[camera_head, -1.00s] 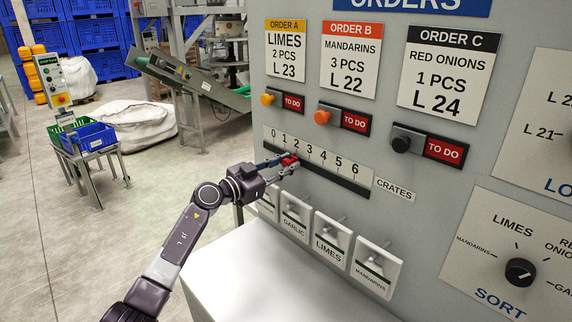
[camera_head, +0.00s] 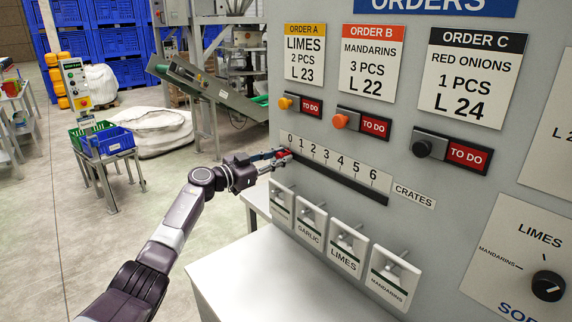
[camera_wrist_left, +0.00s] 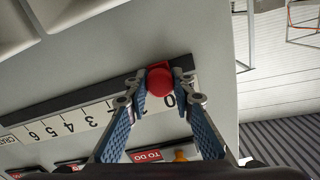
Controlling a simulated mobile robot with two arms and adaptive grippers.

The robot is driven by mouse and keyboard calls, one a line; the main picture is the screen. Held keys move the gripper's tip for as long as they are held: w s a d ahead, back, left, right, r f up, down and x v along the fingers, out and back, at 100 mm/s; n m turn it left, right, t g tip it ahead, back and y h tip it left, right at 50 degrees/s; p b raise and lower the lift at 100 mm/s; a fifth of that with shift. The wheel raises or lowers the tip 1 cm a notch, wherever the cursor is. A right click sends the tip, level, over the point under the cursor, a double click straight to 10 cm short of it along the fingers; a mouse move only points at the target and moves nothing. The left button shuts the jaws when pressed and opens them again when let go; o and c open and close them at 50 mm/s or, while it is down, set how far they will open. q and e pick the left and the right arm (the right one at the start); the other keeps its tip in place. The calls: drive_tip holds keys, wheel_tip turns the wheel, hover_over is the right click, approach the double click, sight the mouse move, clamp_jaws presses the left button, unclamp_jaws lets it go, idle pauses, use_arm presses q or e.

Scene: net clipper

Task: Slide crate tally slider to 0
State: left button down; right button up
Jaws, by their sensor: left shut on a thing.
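The crate tally slider's red knob (camera_head: 284,153) sits at the left end of its dark track (camera_head: 340,180), by the 0 on the number strip (camera_head: 335,163). In the left wrist view the red knob (camera_wrist_left: 159,80) is beside the 0, with the strip upside down. My left gripper (camera_head: 274,157) reaches in from the left and is shut on the knob. Its two blue-padded fingers (camera_wrist_left: 160,92) stand on either side of the knob. The fingertips partly hide the knob in the head view. My right gripper is not in view.
Order buttons, such as the orange one (camera_head: 340,121), stick out above the track. Labelled switches, including the limes one (camera_head: 347,247), stick out below it. A white ledge (camera_head: 260,280) lies under the panel. Open floor is left of the panel.

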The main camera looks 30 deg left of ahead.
use_arm(q)
drive_tip(key=shift+a+r, duration=0.15)
drive_tip(key=shift+r, duration=0.05)
drive_tip(key=c, duration=1.9)
unclamp_jaws()
drive_tip(key=shift+o, duration=1.4)
drive_tip(key=shift+w+a+f, duration=0.1)
drive_tip(key=shift+w+f, duration=0.05)
drive_tip(key=v, duration=1.2)
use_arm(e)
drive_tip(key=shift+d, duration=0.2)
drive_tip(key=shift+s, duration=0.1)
